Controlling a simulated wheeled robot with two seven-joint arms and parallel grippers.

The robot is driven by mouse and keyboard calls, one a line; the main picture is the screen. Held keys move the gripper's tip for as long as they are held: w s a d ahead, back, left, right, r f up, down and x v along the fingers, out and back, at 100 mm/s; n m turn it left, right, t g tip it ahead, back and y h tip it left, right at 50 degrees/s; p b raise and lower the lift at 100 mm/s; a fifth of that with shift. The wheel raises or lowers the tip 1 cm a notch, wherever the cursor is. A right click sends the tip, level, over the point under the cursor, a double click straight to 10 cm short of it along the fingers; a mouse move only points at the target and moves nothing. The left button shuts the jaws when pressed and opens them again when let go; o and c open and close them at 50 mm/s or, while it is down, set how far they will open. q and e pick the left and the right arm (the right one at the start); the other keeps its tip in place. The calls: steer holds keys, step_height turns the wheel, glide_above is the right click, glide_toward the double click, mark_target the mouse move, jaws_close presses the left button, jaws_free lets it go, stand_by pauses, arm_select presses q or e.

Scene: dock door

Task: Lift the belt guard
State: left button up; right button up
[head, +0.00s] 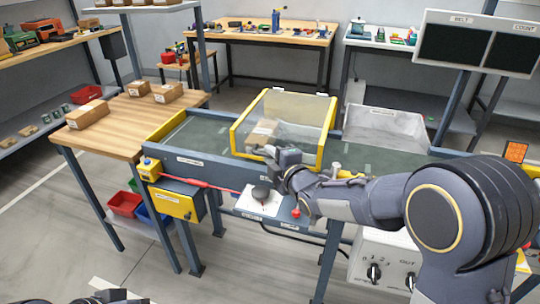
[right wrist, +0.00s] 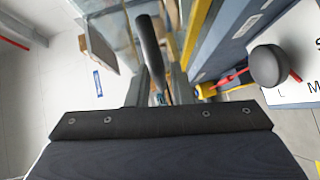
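The belt guard (head: 285,112) is a clear hood with a yellow frame over the conveyor's middle in the head view. Its lower front edge is near the belt's side rail, and parcels show through it. My right gripper (head: 272,156) is at that front edge. In the right wrist view a dark rounded bar (right wrist: 151,45) lies ahead of the right gripper (right wrist: 160,88), in line with the gap between its fingers. The fingers look apart; contact with the bar is unclear. Only a dark bit of my left arm shows at the bottom left of the head view.
A black knob (head: 260,192) with a red pointer sits on a white plate below the belt, also in the right wrist view (right wrist: 270,65). A wooden table (head: 125,125) with boxes stands left. A grey tray (head: 385,122) is behind the belt. A control box (head: 385,262) is below my right arm.

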steer(key=shift+w+a+f, duration=0.1)
steer(key=shift+w, duration=0.2)
jaws_close()
